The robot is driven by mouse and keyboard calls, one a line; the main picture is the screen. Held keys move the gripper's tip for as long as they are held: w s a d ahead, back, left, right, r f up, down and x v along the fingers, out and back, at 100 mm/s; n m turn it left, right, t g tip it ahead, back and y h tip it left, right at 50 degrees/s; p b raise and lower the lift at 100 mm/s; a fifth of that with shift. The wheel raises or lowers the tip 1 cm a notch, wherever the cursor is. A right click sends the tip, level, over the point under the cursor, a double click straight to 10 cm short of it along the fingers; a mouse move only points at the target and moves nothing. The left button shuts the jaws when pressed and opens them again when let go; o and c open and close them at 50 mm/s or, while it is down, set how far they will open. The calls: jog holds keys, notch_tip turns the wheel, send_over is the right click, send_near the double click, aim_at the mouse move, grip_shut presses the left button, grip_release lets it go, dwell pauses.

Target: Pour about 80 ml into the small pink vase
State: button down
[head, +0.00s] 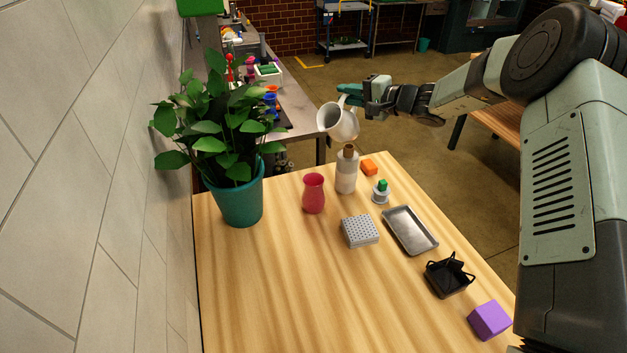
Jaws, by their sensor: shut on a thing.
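A small pink vase (314,194) stands upright on the wooden table, right of the big plant pot. My gripper (352,95) is shut on a grey-white pitcher (340,122) and holds it in the air above the far part of the table. The pitcher is tilted, with its open mouth turned to the left and toward the camera. In the picture it is above and to the right of the vase, apart from it. No stream of liquid shows, and I cannot tell the level inside the pitcher or the vase.
A white bottle with a brown top (346,170) stands right beside the vase. A leafy plant in a teal pot (238,196) is at left, near the wall. A perforated block (360,231), metal tray (410,230), black basket (449,276) and purple cube (489,320) line the right. The front-left table is clear.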

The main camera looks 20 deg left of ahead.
aim_at(338, 104)
jog(key=shift+s+a+n, duration=0.2)
jog(key=shift+s+n, duration=0.2)
jog(key=shift+n, duration=0.2)
jog(key=shift+s+n, duration=0.15)
jog(key=shift+n, duration=0.15)
jog(key=shift+s+a+f+n+t+h+p, duration=0.2)
jog(key=shift+s+n+p, duration=0.2)
jog(key=shift+p, duration=0.15)
jog(key=shift+s+a+f+n+t+h+p, duration=0.1)
jog(key=shift+s+a+n+t+h+p, duration=0.1)
jog(key=shift+s+n+p, duration=0.25)
dwell(0.5)
jog(key=shift+w+d+p, duration=0.1)
jog(key=shift+w+p, duration=0.15)
jog(key=shift+p, duration=0.1)
dwell(0.6)
jog(key=shift+s+a+f+n+t+p, duration=0.2)
jog(key=shift+s+f+n+t+p, duration=0.1)
jog(key=shift+s+n+p, duration=0.2)
dwell(0.8)
jog(key=shift+s+f+n, duration=0.1)
jog(key=shift+f+n, duration=0.05)
jog(key=shift+n, duration=0.3)
dwell(0.6)
